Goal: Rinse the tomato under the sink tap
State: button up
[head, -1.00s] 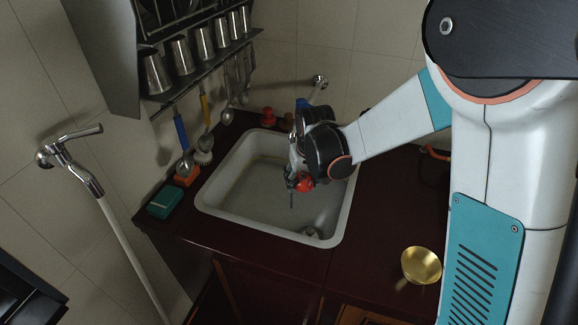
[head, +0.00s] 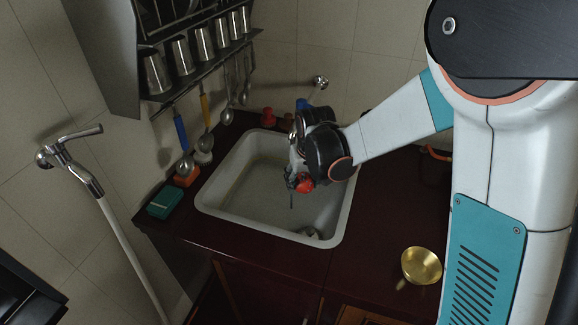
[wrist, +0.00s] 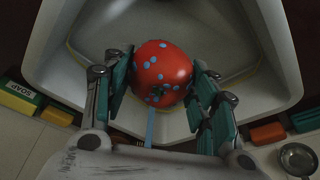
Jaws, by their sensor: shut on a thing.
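The red tomato (head: 304,183) is held over the white sink basin (head: 225,196). In the wrist view, the tomato (wrist: 160,72) has several light-blue spots and its dark stem mark faces the camera. My gripper (wrist: 162,84) is shut on it, with teal finger pads on both sides. In the head view, my gripper (head: 297,178) is above the sink and partly hides the tomato. A thin blue strip (wrist: 150,128) shows just below the tomato in the wrist view; I cannot tell what it is. A metal tap fitting (head: 320,82) is on the back wall; its lower part is hidden behind my arm.
A teal box (head: 164,203) and an orange block (head: 187,176) stand left of the sink. Small red items (head: 268,117) stand behind it. A brass bowl (head: 421,266) sits on the dark counter to the right.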

dwell(0.3)
jog(key=shift+s+d+r+p, duration=0.25)
jog(key=shift+s+r+p, duration=0.2)
jog(key=shift+s+r, duration=0.3)
jog(key=shift+s+d+r+p, duration=0.3)
jog(key=shift+s+r+p, duration=0.25)
jog(key=shift+s, duration=0.3)
jog(key=shift+s+d+r+p, duration=0.25)
jog(key=shift+s+r+p, duration=0.1)
jog(key=shift+s+r, duration=0.45)
jog(key=shift+f, duration=0.1)
